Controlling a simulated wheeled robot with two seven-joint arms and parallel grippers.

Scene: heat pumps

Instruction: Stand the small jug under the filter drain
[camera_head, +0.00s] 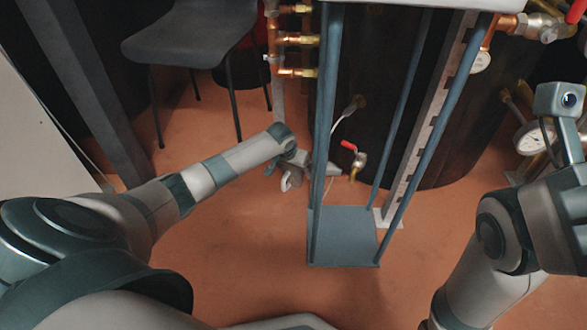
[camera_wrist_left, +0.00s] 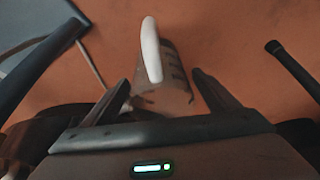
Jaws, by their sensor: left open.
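The small jug (camera_wrist_left: 168,88) is see-through with dark markings and a white handle (camera_wrist_left: 152,50). In the left wrist view it is at the middle, with its body between the two finger lines. My left gripper (camera_wrist_left: 162,82) is open, one finger on each side of the jug; I cannot tell whether either touches it. In the head view the white handle (camera_head: 287,183) shows just below my left gripper (camera_head: 294,168), which hides most of the jug. A brass valve with a red lever (camera_head: 357,163) is right of it; I cannot tell whether this is the filter drain. My right gripper is not visible.
A blue-grey stand (camera_head: 345,240) with upright posts is just right of my left gripper. Behind it is a dark tank (camera_head: 440,120). A grey chair (camera_head: 190,38) and brass pipe fittings (camera_head: 300,40) are farther back. The orange floor (camera_head: 240,240) in front is clear.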

